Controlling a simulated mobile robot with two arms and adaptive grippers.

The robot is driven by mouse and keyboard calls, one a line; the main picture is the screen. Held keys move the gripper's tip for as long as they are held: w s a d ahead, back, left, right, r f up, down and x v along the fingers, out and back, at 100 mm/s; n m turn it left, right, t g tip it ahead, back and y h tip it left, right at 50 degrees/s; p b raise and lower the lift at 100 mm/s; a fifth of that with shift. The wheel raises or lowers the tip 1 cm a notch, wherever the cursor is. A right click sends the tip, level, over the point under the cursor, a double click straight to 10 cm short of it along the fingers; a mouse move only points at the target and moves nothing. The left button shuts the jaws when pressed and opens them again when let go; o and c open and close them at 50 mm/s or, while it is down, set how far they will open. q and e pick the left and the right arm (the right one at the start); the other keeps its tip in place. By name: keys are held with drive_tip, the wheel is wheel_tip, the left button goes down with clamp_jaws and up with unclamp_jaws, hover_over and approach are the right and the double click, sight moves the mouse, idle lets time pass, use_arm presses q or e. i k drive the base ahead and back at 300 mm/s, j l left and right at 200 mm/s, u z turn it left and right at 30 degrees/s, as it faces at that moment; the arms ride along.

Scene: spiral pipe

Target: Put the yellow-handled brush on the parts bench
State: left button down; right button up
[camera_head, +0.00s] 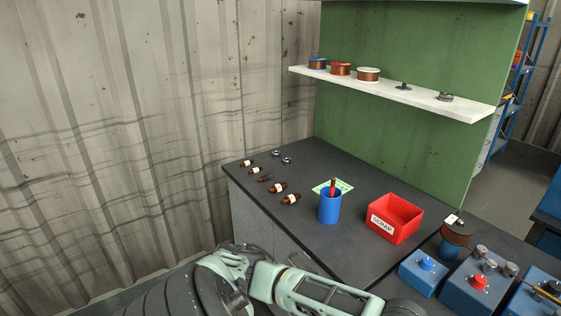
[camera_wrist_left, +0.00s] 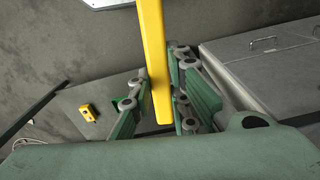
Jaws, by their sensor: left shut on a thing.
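My left gripper (camera_wrist_left: 160,85) is shut on a long yellow handle (camera_wrist_left: 154,60) in the left wrist view. The handle runs from the top edge down between the green finger pads. The brush's bristle end is out of view. In the head view a pale green arm of mine crosses the bottom, below the bench front; I cannot make out its fingertips or the brush there. A dark-topped bench (camera_head: 335,245) fills the middle of the head view; no label shows whether it is the parts bench. My right gripper is not in view.
The bench holds a blue cup (camera_head: 330,208), a red scrap bin (camera_head: 394,219), several small brown parts (camera_head: 278,187) and blue boxes (camera_head: 425,272). A shelf (camera_head: 420,99) with spools hangs behind. A grey cabinet (camera_wrist_left: 265,65) and a small yellow object (camera_wrist_left: 89,113) show in the wrist view.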

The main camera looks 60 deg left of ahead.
sight(306, 191)
drive_tip(key=k+j, duration=0.1)
drive_tip(key=j, duration=0.75)
drive_tip(key=k+j+u, duration=0.1)
drive_tip(key=j, duration=0.75)
drive_tip(key=k+j, duration=0.1)
drive_tip(key=j, duration=0.8)
drive_tip(key=u, duration=0.05)
